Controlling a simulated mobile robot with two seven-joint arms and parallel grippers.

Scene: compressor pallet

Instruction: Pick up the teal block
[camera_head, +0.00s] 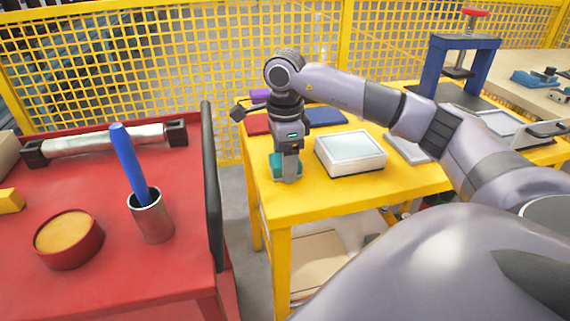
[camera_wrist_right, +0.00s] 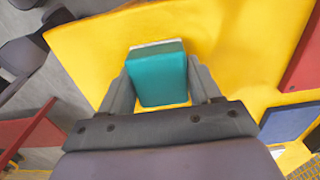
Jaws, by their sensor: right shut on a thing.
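The teal block (camera_wrist_right: 158,75) is between the two fingers of my right gripper (camera_wrist_right: 160,85) in the right wrist view, over the yellow table. In the head view the teal block (camera_head: 276,165) shows beside the fingers of my right gripper (camera_head: 289,172), near the table's left end. The gripper is shut on the block and points down. The fingers hide part of the block in the head view. I cannot tell whether the block touches the tabletop. My left gripper is not in view.
The yellow table (camera_head: 330,200) also holds a white-topped box (camera_head: 350,152) right of the gripper and a blue press (camera_head: 465,65) farther back. A red cart (camera_head: 110,270) with a metal cup (camera_head: 151,217) stands left, across a gap. Yellow mesh fencing (camera_head: 200,60) runs behind.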

